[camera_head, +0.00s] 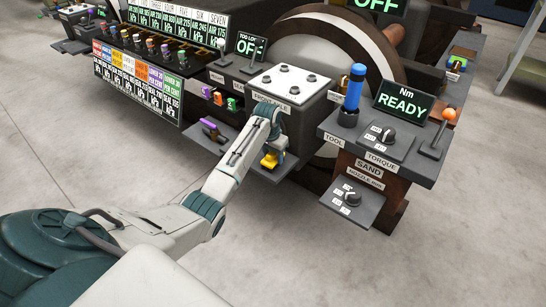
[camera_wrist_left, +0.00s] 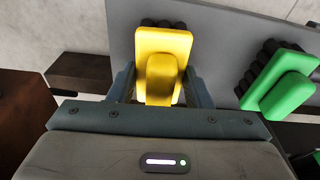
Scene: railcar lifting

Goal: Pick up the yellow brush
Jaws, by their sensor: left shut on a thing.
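The yellow brush (camera_wrist_left: 163,62) is between the fingers of my left gripper (camera_wrist_left: 160,90) in the left wrist view, its handle toward the palm and dark bristles at its far edge. In the head view the yellow brush (camera_head: 270,160) shows at the end of my left arm, at a low grey shelf (camera_head: 264,173) under the white-topped box. My left gripper is shut on it. I cannot tell whether the brush still touches the shelf. My right gripper is not in view.
A green brush (camera_wrist_left: 283,86) lies close to the right in the wrist view. A purple brush (camera_head: 212,129) is on the shelf left of my arm. The grey console with a blue tool (camera_head: 353,88) and knobs stands to the right. The floor in front is clear.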

